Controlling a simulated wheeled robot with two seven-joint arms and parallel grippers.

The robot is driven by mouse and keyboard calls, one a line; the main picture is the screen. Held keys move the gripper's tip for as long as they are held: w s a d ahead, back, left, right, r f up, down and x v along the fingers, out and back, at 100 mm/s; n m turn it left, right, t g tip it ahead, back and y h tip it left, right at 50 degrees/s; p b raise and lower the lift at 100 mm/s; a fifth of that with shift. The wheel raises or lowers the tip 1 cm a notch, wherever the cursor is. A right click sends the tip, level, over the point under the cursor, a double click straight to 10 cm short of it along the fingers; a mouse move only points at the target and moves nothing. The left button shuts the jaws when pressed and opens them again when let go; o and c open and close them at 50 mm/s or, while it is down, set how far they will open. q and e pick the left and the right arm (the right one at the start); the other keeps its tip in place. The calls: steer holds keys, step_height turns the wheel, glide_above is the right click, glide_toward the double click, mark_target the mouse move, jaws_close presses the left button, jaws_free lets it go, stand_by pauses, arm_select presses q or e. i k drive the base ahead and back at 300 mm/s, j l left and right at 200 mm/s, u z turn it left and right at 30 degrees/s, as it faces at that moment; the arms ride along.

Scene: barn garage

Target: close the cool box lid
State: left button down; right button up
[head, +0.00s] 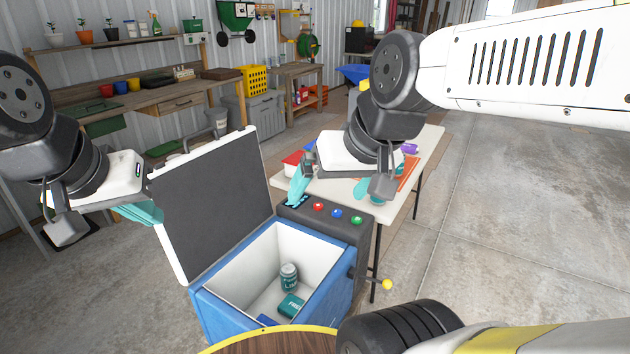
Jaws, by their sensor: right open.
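The blue cool box (215,315) stands on the floor in the lower middle of the head view. Its lid (212,200), dark inside with a white rim, is open and stands up, leaning back to the left. Inside the white box lie a teal can (289,275) and a teal pack (291,305). My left gripper (148,213) is at the lid's left edge; its teal fingers are partly hidden, and I cannot tell whether they touch the lid. My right gripper (333,190) is open, its teal fingers wide apart above the box's far end and the table.
A dark panel with coloured buttons (330,212) is at the box's far end. A pale table (425,150) with several items stands behind it. A round wooden top (270,343) is close in front. A workbench (150,95) lines the wall. The floor at right is clear.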

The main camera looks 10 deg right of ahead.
mark_target(211, 197)
steer(key=j, duration=0.65)
steer(key=i+j, duration=0.15)
steer(key=j, duration=0.15)
steer(key=i+j, duration=0.15)
steer(key=j, duration=0.2)
